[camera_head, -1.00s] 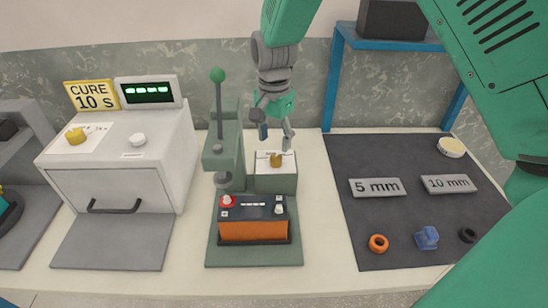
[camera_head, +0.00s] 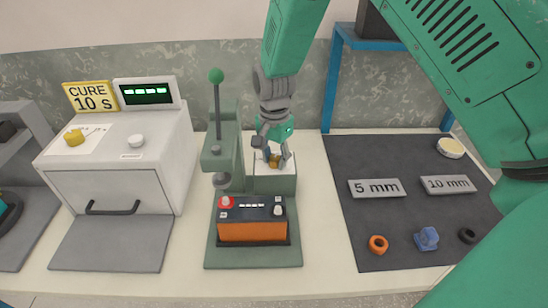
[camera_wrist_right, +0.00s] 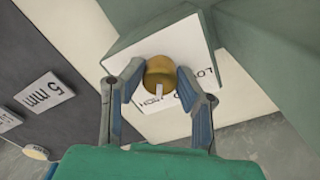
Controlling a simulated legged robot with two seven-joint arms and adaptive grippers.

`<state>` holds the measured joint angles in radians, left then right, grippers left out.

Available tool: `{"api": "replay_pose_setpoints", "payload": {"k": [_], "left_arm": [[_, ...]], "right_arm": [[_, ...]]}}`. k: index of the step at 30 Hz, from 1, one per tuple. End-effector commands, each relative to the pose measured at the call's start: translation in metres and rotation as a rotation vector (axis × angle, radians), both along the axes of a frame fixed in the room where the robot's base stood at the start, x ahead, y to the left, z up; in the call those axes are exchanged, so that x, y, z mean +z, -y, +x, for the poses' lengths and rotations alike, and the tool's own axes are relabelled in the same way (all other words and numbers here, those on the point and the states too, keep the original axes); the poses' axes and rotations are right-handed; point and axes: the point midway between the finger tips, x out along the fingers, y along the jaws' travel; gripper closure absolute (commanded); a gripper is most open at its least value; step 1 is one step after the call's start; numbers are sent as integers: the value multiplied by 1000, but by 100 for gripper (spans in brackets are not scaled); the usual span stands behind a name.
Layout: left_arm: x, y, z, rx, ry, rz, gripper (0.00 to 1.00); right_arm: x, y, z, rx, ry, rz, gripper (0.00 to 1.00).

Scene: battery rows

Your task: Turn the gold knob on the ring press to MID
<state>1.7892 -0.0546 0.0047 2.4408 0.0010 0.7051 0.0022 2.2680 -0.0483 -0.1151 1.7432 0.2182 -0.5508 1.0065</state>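The ring press (camera_head: 222,160) is green with a lever topped by a green ball. The gold knob (camera_head: 273,160) sits on a white dial plate on the green box at its right side. My right gripper (camera_head: 273,152) points down at the knob, one finger on each side. In the right wrist view the knob (camera_wrist_right: 160,73) lies between the two fingertips (camera_wrist_right: 161,72), which are close to its sides; contact cannot be told. The printed dial plate (camera_wrist_right: 130,52) is partly covered by fingers and knob, so the setting is hard to read. My left gripper is out of view.
An orange battery (camera_head: 252,230) stands on the press base. A white oven (camera_head: 120,160) with its own gold knob (camera_head: 74,137) is at left. A dark mat (camera_head: 385,220) at right holds "5 mm" (camera_head: 376,188) and "10 mm" (camera_head: 447,184) signs and small rings.

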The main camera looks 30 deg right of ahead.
Motion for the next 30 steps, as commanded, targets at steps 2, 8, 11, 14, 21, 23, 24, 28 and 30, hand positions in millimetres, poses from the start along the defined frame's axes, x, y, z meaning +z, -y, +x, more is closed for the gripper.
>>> {"api": "replay_pose_setpoints", "payload": {"k": [2, 8, 11, 14, 21, 23, 24, 28, 30], "left_arm": [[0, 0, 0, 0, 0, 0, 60], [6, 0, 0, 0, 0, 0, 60], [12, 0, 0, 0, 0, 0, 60], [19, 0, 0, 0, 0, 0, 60], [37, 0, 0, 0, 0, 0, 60], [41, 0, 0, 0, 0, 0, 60], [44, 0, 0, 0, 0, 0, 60], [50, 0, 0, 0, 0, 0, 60], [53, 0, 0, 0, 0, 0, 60]], "right_arm": [[0, -1, 1, 2, 1, 0, 100], [1, -1, 1, 41, 0, 2, 100], [2, -1, 1, 88, 0, 3, 100], [3, -1, 1, 154, 1, 3, 100], [3, -1, 1, 355, 1, 3, 100], [3, -1, 1, 405, 1, 4, 100], [3, -1, 1, 439, 1, 4, 100], [3, -1, 1, 541, 2, 2, 100], [2, -1, 1, 591, 3, 2, 100]]}}
